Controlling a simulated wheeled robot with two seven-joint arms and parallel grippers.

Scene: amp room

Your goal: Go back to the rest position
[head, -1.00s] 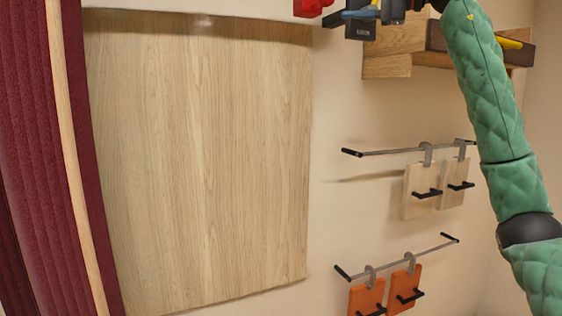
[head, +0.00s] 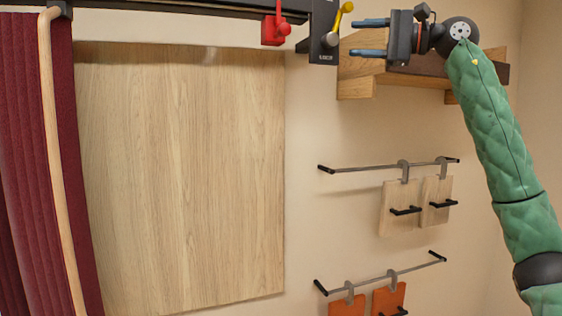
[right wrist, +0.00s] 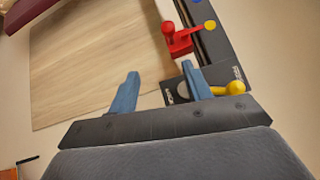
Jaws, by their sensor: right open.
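My right gripper (head: 371,38) is at the top of the head view, with its green arm coming in from the right. Its two blue fingers point left, are spread apart and hold nothing. It also shows in the right wrist view (right wrist: 160,92). Just beyond its fingertips is a dark rail end block (head: 323,38) with a yellow lever (head: 342,15). A red lever piece (head: 275,28) sits on the dark rail to the left. I cannot tell whether a fingertip touches the block. My left gripper is not in view.
A large wooden panel (head: 185,180) fills the left of the wall, beside a dark red curtain (head: 25,150). Two bars carry light wooden boards (head: 400,205) and orange boards (head: 347,309) at the right. A wooden shelf (head: 357,88) is behind my gripper.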

